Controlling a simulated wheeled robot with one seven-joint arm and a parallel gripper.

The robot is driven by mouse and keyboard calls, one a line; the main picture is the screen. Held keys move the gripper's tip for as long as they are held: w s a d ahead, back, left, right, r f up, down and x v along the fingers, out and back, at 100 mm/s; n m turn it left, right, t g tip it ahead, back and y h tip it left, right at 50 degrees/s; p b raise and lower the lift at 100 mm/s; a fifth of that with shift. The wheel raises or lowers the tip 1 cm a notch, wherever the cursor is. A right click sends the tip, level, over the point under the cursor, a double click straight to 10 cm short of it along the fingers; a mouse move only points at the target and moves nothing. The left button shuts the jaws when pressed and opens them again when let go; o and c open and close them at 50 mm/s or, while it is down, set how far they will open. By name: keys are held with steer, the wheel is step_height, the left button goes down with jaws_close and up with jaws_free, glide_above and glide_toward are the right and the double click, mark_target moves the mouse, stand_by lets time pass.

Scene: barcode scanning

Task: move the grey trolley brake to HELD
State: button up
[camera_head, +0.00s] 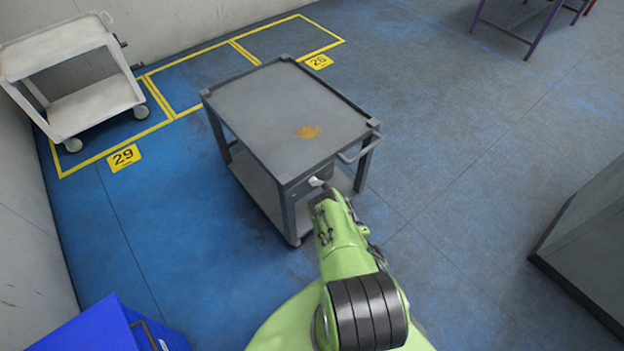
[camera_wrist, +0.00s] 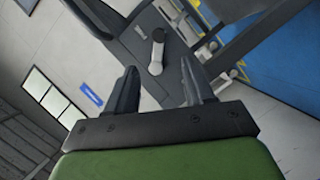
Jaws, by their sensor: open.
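The grey trolley (camera_head: 262,108) stands in the middle of the head view, with an orange-brown stain on its top. My gripper (camera_head: 322,190) is at its near end, below the top's edge. In the wrist view my gripper (camera_wrist: 159,72) is open, its two dark fingers apart. A pale grey brake lever (camera_wrist: 157,52) with a rounded knob sits on the trolley's dark end panel (camera_wrist: 172,82). It shows in the gap between the fingers; I see no contact, but cannot tell the depth. In the head view its pale end (camera_head: 316,181) shows just past my gripper. Its setting marks are unreadable.
A push handle (camera_head: 360,150) sticks out right of the panel. A white trolley (camera_head: 78,60) stands in bay 29 at the left. A blue bin (camera_head: 95,332) is at lower left, a dark grey block (camera_head: 585,235) at right. Floor between is clear.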

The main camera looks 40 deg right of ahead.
mark_target(322, 186)
steer(key=b+x, duration=1)
steer(key=x, duration=0.5)
steer(key=shift+w+d+b, duration=0.15)
steer(key=shift+w+b, duration=0.1)
steer(key=shift+b, duration=0.05)
jaws_close()
